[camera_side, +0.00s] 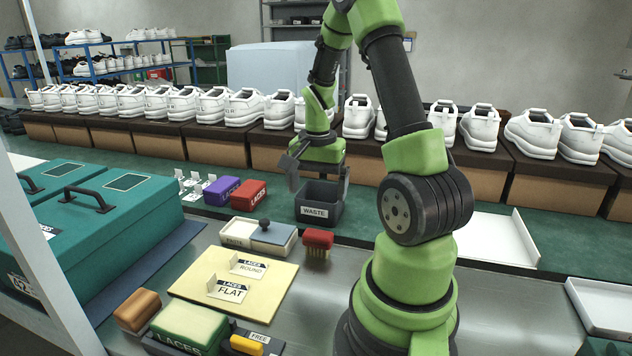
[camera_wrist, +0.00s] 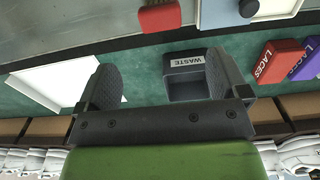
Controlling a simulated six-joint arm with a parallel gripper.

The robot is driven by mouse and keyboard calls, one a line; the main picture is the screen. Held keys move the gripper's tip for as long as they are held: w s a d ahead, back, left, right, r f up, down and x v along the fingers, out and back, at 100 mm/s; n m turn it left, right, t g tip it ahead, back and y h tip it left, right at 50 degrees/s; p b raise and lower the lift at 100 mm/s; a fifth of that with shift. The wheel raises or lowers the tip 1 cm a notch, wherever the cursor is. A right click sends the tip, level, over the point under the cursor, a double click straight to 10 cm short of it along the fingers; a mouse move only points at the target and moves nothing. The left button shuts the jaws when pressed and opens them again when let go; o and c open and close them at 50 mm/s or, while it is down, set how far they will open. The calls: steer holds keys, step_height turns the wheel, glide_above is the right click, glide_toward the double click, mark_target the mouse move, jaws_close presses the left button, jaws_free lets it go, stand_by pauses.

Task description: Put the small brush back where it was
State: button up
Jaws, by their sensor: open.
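A small brush (camera_side: 317,238) with a red back and pale bristles stands on the grey metal bench, right of the two-part paste tray and in front of the waste bin. Its red back also shows at the top edge of the wrist view (camera_wrist: 160,18). A brown block that may be another brush (camera_side: 138,309) lies at the front left. My gripper (camera_side: 318,178) is open and empty, above the waste bin (camera_side: 319,211) and behind the red brush.
Purple (camera_side: 225,191) and red (camera_side: 248,193) laces boxes stand left of the bin. A paste tray (camera_side: 259,234) and yellow board (camera_side: 220,290) lie in front. White shoes (camera_side: 245,106) line the back. A white tray (camera_side: 490,240) lies right, behind my arm.

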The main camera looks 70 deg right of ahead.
steer(key=w+a+r+n+t, duration=0.35)
steer(key=a+r+n, duration=0.35)
steer(key=a+r, duration=0.5)
steer(key=s+a+r+n+t+y, duration=0.1)
steer(key=s+a+r+n+t, duration=0.1)
steer(key=a, duration=0.3)
steer(key=s+a+r+n+t+y, duration=0.1)
steer(key=s+a+r+n, duration=0.1)
steer(key=s+a+n, duration=0.3)
steer(key=shift+s+a+r+t, duration=0.15)
steer(key=shift+a+r+t, duration=0.2)
steer(key=shift+a, duration=0.25)
